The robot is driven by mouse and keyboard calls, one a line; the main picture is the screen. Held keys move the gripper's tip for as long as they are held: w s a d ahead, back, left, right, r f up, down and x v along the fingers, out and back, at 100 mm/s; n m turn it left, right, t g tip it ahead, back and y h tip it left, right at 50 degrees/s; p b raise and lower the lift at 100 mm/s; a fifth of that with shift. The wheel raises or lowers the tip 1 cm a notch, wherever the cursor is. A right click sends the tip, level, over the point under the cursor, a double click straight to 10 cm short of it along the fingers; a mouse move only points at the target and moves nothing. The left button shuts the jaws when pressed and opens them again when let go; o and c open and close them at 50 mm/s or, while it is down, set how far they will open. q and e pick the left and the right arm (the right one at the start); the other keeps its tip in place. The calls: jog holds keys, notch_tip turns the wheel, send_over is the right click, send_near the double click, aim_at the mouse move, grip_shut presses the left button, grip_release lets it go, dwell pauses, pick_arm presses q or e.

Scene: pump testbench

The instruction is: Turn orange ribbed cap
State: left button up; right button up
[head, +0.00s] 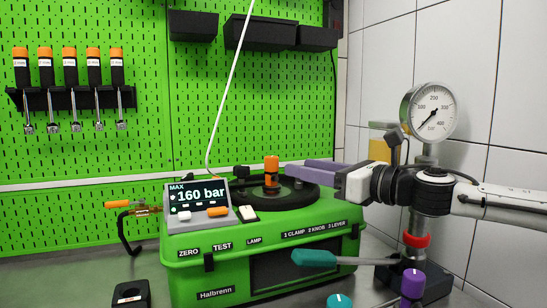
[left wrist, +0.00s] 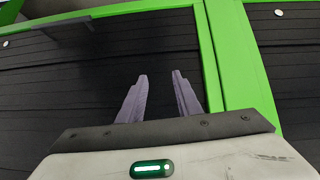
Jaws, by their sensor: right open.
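The orange ribbed cap (head: 272,166) stands upright on a round black part on top of the green pump case (head: 195,268). My right gripper (head: 288,173) reaches in from the right in the head view, its purple fingers level and pointing left at the cap. The fingers are apart, with their tips close to the cap's right side; I cannot tell whether they touch it. My left gripper (left wrist: 160,75) shows only in the left wrist view, with its purple fingers apart and nothing between them, over black slatted surfaces and a green frame.
A display (head: 198,195) reads 160 bar. A pressure gauge (head: 428,111) stands at the right behind my right arm. A teal-ended lever (head: 318,258) and a purple knob (head: 412,283) are in front. An orange-handled brass fitting (head: 128,205) sticks out left.

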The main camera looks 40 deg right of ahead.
aim_at(277, 163)
jog(key=p+x, duration=0.3)
jog(key=p, duration=0.2)
jog(key=shift+w+r, duration=0.4)
jog(key=p+x, duration=0.3)
jog(key=shift+w+a+f+p, duration=0.1)
jog(key=shift+w+f+p, duration=0.1)
jog(key=shift+p, duration=0.2)
jog(key=shift+w+a+f+p, duration=0.2)
jog(key=shift+w+p, duration=0.15)
jog(key=shift+w, duration=0.25)
jog(key=c, duration=1.1)
